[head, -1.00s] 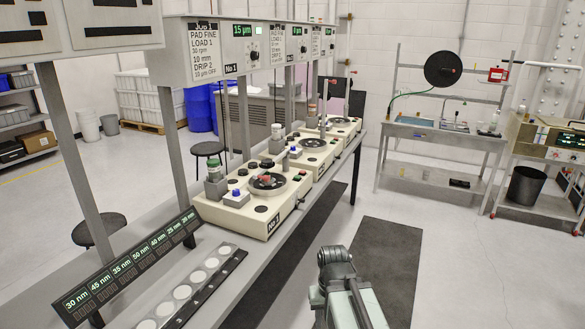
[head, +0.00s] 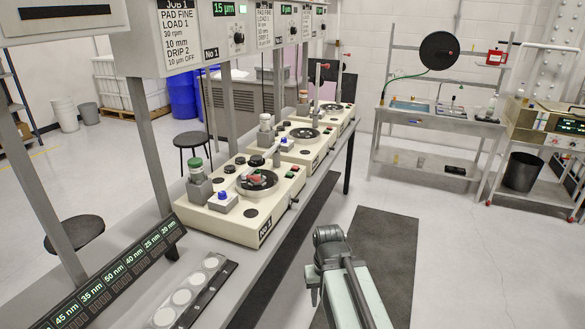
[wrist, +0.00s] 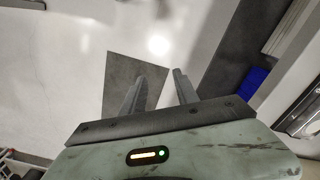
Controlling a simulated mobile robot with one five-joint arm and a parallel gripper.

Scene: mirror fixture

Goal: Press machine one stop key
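Machine one (head: 232,226) is the nearest cream polishing unit on the long bench, with "No 1" on its front. A dark round plate (head: 257,183) with a red piece on it sits on its top, beside a blue knob and a green-capped bottle (head: 196,170). Small keys (head: 292,172) show at the right end of its top, too small to tell apart surely. In the wrist view my gripper (wrist: 159,75) has two grey fingers apart with nothing between them, above the floor. My arm in the head view is right of the bench, apart from machine one.
Two similar machines stand farther along the bench (head: 238,300). A slanted label rack (head: 122,268) and a strip of pale discs (head: 183,297) lie nearer. A dark floor mat (head: 385,250) lies right of the bench. A sink table (head: 440,128) stands at the back.

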